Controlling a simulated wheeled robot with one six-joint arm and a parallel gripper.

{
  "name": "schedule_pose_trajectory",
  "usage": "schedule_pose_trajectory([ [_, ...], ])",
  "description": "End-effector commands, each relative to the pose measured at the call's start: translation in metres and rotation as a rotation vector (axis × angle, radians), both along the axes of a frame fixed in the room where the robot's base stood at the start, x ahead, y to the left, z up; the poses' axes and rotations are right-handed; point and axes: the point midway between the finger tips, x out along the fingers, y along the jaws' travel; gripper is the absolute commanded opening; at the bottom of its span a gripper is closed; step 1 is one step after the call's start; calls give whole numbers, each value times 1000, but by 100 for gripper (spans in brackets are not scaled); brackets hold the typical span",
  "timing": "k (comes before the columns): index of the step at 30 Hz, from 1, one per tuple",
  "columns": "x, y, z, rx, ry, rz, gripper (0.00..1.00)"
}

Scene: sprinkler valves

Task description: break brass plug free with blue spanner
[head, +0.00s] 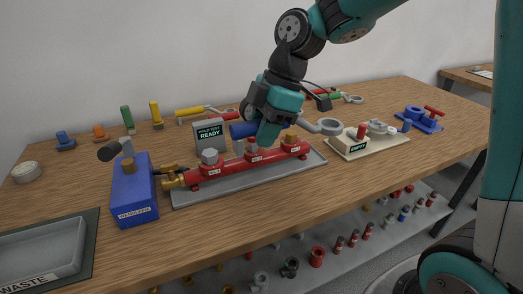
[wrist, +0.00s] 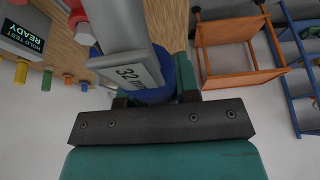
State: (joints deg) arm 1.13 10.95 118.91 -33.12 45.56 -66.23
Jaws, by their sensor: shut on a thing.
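The red manifold (head: 225,171) lies on a grey tray (head: 203,195) in mid-table. A brass plug (head: 291,136) sits on its right outlet, a red one on the middle outlet and a grey hex one on the left. My gripper (head: 268,128) is above the manifold, shut on the blue handle (head: 242,131) of the spanner. The grey ring end (head: 330,127) points right, past the brass plug and apart from it in the picture. In the wrist view, the blue handle (wrist: 160,92) is between the jaws, with a grey shaft marked 32 (wrist: 130,72). The plug is not clear there.
A "HOLD TEST READY" sign (head: 209,134) stands behind the manifold. A blue box (head: 134,190) is at its left and a waste tray (head: 50,250) at front left. A pale board (head: 366,142) with fittings lies right. Other spanners (head: 196,111) lie behind. The front table strip is clear.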

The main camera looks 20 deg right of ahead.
Motion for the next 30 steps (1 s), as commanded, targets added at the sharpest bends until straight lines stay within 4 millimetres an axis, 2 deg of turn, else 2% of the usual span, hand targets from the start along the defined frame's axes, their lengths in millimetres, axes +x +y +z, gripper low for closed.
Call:
schedule_pose_trajectory([
  [16, 0, 0, 10, 0, -1, 1, 0],
  [30, 0, 0, 44, 0, -2, 0, 0],
])
